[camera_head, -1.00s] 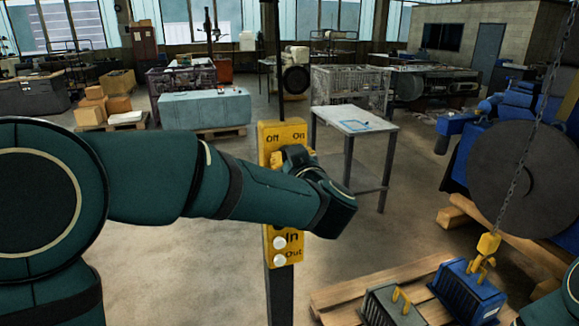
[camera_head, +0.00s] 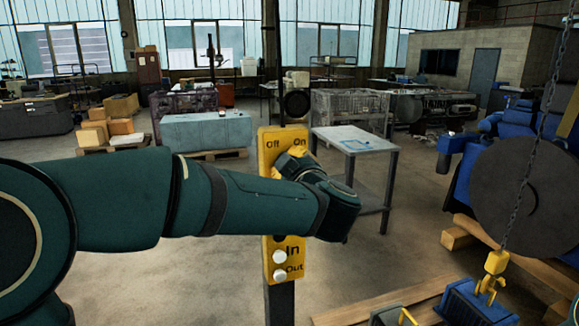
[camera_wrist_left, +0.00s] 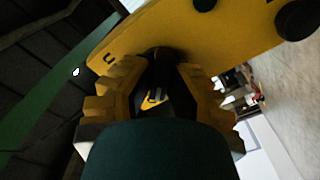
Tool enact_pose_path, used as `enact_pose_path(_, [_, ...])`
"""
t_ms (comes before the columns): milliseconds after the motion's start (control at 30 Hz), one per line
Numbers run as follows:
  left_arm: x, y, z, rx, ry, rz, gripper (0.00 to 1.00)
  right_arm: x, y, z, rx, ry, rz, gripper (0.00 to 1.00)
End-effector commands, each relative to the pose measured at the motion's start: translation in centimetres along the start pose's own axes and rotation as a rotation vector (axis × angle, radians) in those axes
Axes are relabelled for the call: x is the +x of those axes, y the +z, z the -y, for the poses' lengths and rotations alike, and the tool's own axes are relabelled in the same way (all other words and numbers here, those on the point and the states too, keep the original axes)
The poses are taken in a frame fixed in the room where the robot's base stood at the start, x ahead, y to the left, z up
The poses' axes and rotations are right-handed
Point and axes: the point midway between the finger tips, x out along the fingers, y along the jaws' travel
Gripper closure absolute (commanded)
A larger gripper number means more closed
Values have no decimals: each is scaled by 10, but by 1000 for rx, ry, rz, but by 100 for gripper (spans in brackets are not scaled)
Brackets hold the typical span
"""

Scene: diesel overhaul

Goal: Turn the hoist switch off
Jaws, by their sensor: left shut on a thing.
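The yellow control box (camera_head: 268,160) stands on a dark post in the middle of the head view, with "Off" at its upper left and "On" at its upper right. My left gripper (camera_head: 293,162) is at the box's upper part, below these labels. In the left wrist view my left gripper (camera_wrist_left: 158,88) has its yellow fingers closed around the dark hoist switch (camera_wrist_left: 160,58) on the yellow face. The switch is hidden behind the gripper in the head view, and its exact angle cannot be told. My right gripper is not in view.
White buttons (camera_head: 280,265) marked In and Out sit low on the box. A grey table (camera_head: 350,138) stands behind it to the right. A chain with a yellow hook (camera_head: 496,262) hangs at the right over a blue part (camera_head: 470,305). Open floor lies to the left.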

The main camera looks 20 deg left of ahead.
Motion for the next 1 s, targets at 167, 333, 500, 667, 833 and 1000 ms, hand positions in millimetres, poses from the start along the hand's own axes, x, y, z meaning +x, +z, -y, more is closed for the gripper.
enact_pose_path(167, [2, -5, -2, -7, 3, -10, 100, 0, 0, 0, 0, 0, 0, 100])
enact_pose_path(333, [2, -5, -2, -7, 3, -10, 100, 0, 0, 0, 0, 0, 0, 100])
enact_pose_path(500, [2, -4, -1, -5, 1, -8, 54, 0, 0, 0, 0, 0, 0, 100])
enact_pose_path(667, [1, -2, -1, -4, 1, -5, 54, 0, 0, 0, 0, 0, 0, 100])
enact_pose_path(833, [-6, -1, -1, -3, 2, -2, 54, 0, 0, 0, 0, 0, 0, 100])
enact_pose_path(1000, [-32, -2, -2, -4, 4, -2, 54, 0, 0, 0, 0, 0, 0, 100])
